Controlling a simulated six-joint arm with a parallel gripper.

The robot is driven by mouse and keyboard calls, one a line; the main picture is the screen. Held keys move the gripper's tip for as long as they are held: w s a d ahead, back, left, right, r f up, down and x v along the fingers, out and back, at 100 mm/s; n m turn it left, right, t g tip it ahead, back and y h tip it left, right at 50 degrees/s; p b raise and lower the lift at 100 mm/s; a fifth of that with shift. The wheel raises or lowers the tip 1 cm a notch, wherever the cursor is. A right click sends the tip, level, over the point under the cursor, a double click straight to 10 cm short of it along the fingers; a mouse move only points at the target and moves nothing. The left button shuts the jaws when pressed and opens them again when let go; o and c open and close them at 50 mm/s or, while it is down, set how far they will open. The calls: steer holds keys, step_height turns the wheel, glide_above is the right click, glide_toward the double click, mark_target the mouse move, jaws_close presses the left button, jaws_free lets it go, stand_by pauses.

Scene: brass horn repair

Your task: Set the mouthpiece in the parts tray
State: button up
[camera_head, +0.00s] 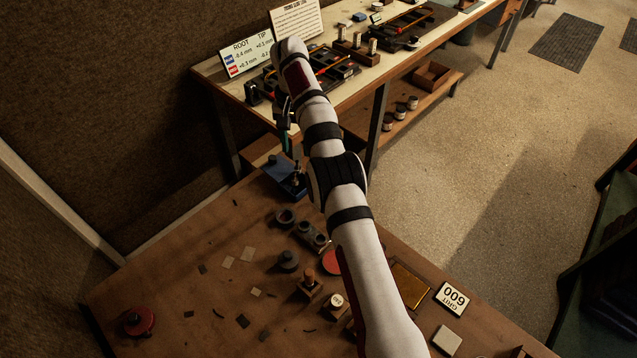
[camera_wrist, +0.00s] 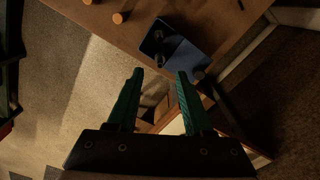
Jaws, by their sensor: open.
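A blue tray (camera_head: 275,168) sits at the far edge of the near brown bench; I take it for the parts tray. A small dark metallic piece (camera_head: 297,178) stands in it, perhaps the mouthpiece; I cannot be sure. In the wrist view the blue tray (camera_wrist: 185,52) lies at the top, past my fingertips, with a dark upright piece (camera_wrist: 159,46) in it. My gripper (camera_wrist: 159,74) is open, with two green fingers wide apart and nothing between them. In the head view my gripper (camera_head: 290,147) hangs above the tray, partly hidden by my arm.
A second bench (camera_head: 390,72) with tool racks and small signs stands beyond, with a lower shelf. Dark cups (camera_head: 285,217), small blocks, a red round item (camera_head: 138,321) and a 600 grit card (camera_head: 453,297) lie on the near bench.

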steer(key=s+d+r, duration=0.3)
steer(key=s+r, duration=0.3)
steer(key=r, duration=0.1)
steer(key=s+d+r, duration=0.4)
steer(key=s+r, duration=0.3)
steer(key=r, duration=0.1)
steer(key=s+d+r+m+y, duration=0.1)
steer(key=s+d, duration=0.2)
steer(key=s, duration=1.3)
steer(key=s+f, duration=0.3)
steer(key=s, duration=0.4)
steer(key=s+f+m, duration=0.1)
steer(key=s+f, duration=0.2)
steer(key=s, duration=0.4)
steer(key=shift+s+f+y, duration=0.15)
steer(key=shift+y, duration=0.25)
steer(key=shift+d, duration=0.1)
